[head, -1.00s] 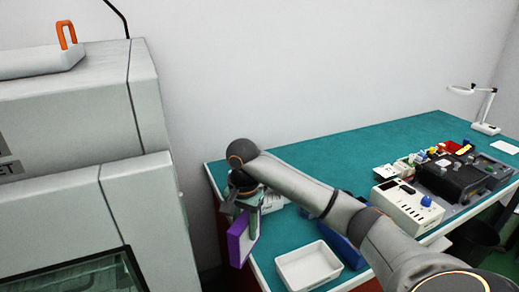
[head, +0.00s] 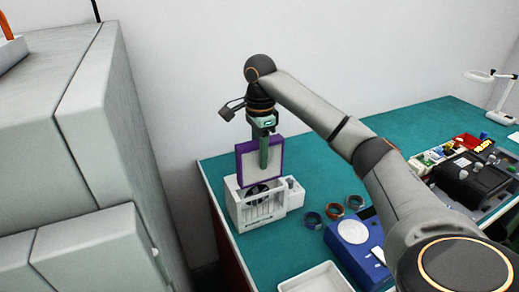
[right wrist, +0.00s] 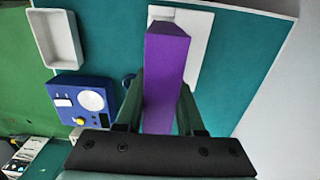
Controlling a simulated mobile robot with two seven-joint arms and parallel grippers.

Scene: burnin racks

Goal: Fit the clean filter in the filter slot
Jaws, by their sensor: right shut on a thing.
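The clean filter, a flat panel with a purple frame (head: 241,168) and a pale face, is upright in my right gripper (head: 264,158). The green fingers are shut on it. In the head view the filter stands over the white housing (head: 258,215), which has a grille and a dark round fan. Its lower edge is at the housing's top; I cannot tell whether it is inside the slot. In the right wrist view the purple edge (right wrist: 166,70) lies between the fingers, with the white housing (right wrist: 196,32) partly hidden behind it. My left gripper is out of view.
The housing stands near the left end of the green table (head: 240,245). A large grey cabinet (head: 75,130) fills the left side.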

